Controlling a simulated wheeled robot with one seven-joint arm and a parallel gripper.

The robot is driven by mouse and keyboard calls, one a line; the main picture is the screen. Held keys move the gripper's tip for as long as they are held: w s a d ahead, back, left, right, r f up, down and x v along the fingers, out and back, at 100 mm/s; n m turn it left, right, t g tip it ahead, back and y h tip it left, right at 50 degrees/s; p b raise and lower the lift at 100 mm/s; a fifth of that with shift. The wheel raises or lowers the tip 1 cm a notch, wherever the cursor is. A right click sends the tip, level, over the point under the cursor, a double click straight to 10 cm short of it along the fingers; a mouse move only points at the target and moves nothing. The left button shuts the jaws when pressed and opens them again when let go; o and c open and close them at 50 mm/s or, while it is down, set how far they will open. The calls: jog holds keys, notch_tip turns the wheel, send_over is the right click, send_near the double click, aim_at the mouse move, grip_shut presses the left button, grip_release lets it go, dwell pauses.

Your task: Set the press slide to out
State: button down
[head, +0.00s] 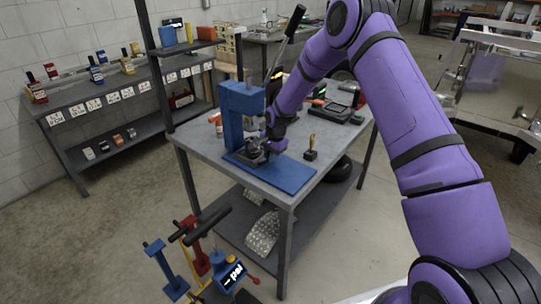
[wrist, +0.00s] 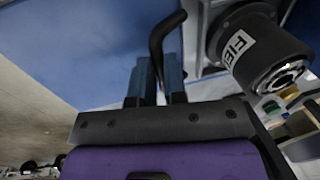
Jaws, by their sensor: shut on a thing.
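The blue press (head: 239,112) stands on the grey workbench, with a long black lever slanting up to the right and a flat blue base plate (head: 291,176). A dark block (head: 250,152) sits low at its front; I cannot make out the slide clearly there. My gripper (head: 268,143) is low beside the press column, over the base. In the wrist view my blue fingers (wrist: 160,78) are shut on a bent black handle (wrist: 156,36), which curves up between them. A dark grey cylinder (wrist: 262,50) with a partly visible white label is to the right, apart from the fingers.
The workbench (head: 205,145) also holds a small brass-topped piece (head: 311,149) right of the press and dark devices behind. A shelf (head: 110,95) with labelled small items stands left. A stand with a blue tool (head: 228,270) is at the front. Open floor lies left.

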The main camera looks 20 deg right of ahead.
jog(key=s+d, duration=0.3)
jog(key=s, duration=0.1)
jog(key=s+d, duration=0.3)
jog(key=s, duration=0.1)
jog(key=s+d, duration=0.3)
jog(key=s, duration=0.2)
jog(key=shift+d, duration=0.3)
jog(key=shift+s, duration=0.1)
jog(key=c, duration=1.2)
grip_release()
jog(key=shift+s+d, duration=0.1)
jog(key=shift+d, duration=0.05)
jog(key=shift+o, duration=0.2)
jog(key=shift+r, duration=0.55)
notch_tip(320, 180, up, 10)
jog(key=s+d, duration=0.1)
jog(key=shift+s+f, duration=0.2)
jog(key=shift+f, duration=0.05)
